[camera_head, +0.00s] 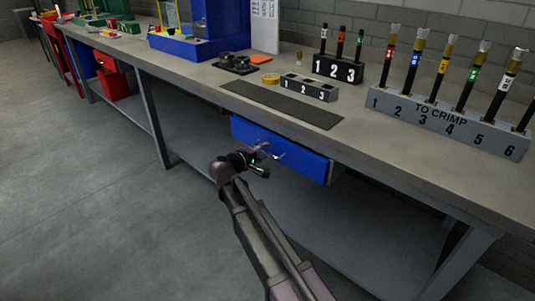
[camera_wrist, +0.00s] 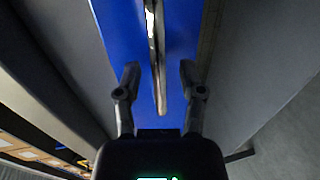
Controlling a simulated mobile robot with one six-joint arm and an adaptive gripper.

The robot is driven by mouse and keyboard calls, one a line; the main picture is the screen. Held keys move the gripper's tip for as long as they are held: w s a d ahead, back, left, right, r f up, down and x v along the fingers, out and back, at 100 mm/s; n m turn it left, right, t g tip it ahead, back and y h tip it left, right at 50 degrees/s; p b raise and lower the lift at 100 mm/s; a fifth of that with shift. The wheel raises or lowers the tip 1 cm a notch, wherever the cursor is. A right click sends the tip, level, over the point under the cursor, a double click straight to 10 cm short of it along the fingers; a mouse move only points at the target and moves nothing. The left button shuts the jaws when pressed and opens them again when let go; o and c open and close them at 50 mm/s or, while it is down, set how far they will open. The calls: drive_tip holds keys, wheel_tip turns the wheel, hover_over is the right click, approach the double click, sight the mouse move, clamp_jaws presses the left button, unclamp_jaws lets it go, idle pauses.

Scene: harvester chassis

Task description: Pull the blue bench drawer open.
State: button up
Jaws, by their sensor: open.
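The blue bench drawer (camera_head: 305,160) hangs under the bench top; its front sticks out slightly at the right end. Its metal handle (camera_head: 281,154) is partly hidden by my gripper (camera_head: 262,160), which is at the left half of the drawer front. In the wrist view the blue front (camera_wrist: 120,30) fills the middle, and the bar handle (camera_wrist: 160,85) runs between the two fingers of my gripper (camera_wrist: 160,78). The fingers are apart, one on each side of the handle, with gaps on both sides.
The grey bench top (camera_head: 210,82) holds a numbered crimp rack (camera_head: 450,122), a black rack (camera_head: 338,68), a grey numbered block (camera_head: 309,88) and a dark mat (camera_head: 283,105). A bench leg (camera_head: 152,118) stands to the left. A lower shelf (camera_head: 330,225) lies beneath. The floor in front is clear.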

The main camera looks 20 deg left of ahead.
clamp_jaws()
